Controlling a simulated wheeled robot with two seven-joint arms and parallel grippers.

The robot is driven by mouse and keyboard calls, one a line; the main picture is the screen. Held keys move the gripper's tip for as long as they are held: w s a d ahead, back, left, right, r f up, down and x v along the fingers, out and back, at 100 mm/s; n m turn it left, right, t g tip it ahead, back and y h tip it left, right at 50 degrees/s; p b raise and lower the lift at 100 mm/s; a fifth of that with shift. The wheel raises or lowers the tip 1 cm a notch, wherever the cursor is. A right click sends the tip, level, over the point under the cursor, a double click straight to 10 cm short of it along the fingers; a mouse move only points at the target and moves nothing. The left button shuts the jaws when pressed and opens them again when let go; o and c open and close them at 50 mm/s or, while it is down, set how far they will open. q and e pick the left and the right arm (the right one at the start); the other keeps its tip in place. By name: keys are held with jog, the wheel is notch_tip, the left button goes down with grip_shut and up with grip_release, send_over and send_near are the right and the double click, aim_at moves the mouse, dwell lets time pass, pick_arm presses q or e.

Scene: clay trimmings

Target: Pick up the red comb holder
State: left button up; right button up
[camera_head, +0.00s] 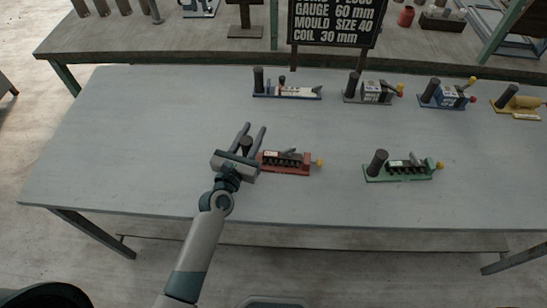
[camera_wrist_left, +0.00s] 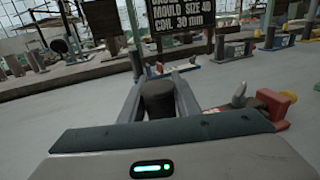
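The red comb holder (camera_head: 298,171) lies on the grey table, left of the green one. It has a dark upright post at its left end, a dark toothed comb and a yellow knob at its right end. My left gripper (camera_head: 254,127) is at its left end, with its two fingers apart on either side of the post. In the left wrist view the dark post (camera_wrist_left: 157,97) stands between the fingers; I cannot tell whether they touch it. A red part of the holder (camera_wrist_left: 272,108) shows at the right there. The gripper palm hides some of the holder. My right gripper is not in view.
A green holder (camera_head: 400,177) stands to the right. A blue-and-white one (camera_head: 287,92), a grey one (camera_head: 373,97), a blue one (camera_head: 444,99) and a yellow one (camera_head: 520,112) stand along the back. A black sign (camera_head: 335,25) rises behind. The table's left side is clear.

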pick_arm(q)
jog(key=shift+r, duration=0.1)
grip_shut()
jog(key=shift+r, duration=0.1)
notch_tip(320, 180, up, 10)
jog(key=p, duration=0.9)
jog(key=shift+p, duration=0.4)
jog(key=shift+f, duration=0.2)
jog(key=shift+f+b, duration=4.1)
jog(key=shift+f, duration=0.25)
